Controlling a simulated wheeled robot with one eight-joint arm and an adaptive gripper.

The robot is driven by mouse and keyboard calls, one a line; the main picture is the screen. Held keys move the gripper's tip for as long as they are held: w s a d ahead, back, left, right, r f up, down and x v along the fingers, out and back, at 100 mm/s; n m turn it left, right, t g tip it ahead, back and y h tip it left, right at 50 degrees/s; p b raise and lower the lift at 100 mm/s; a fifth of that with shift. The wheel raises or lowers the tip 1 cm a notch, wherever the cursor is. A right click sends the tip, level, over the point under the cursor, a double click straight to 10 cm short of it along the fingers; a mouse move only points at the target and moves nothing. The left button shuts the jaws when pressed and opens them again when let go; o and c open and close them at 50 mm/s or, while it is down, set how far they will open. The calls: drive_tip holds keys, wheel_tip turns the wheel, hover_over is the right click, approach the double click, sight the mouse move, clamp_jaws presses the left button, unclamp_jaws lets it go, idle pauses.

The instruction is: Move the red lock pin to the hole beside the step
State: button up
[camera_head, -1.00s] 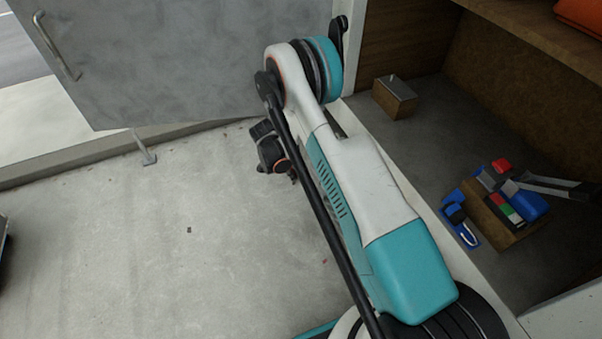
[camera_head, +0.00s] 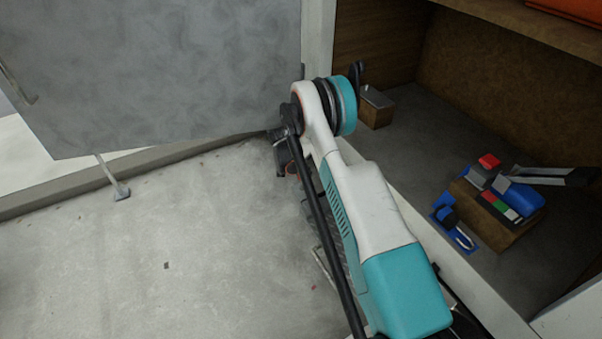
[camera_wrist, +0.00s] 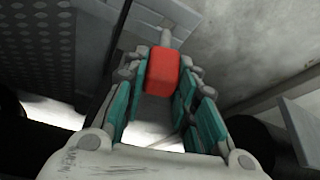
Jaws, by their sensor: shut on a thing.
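The red lock pin (camera_wrist: 163,74) is between the fingers of my gripper (camera_wrist: 158,88) in the wrist view, with its red block-like head toward the camera. A short grey shaft shows beyond the head. My gripper is shut on the pin. Dark perforated plating (camera_wrist: 40,50), possibly the step, shows at the left of the wrist view. I cannot make out the hole. In the head view my arm covers the gripper's fingers and the pin.
A grey panel (camera_head: 170,70) stands at the back left, with a prop (camera_head: 115,185) below it. An open compartment at the right holds a small box (camera_head: 376,112) and a wooden block (camera_head: 505,235) with tools on it.

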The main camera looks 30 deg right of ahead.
sight(302, 182)
drive_tip(key=shift+f, duration=2.75)
drive_tip(key=shift+f, duration=0.2)
drive_tip(key=o, duration=1.2)
drive_tip(key=shift+r, duration=0.1)
drive_tip(key=v, duration=1.2)
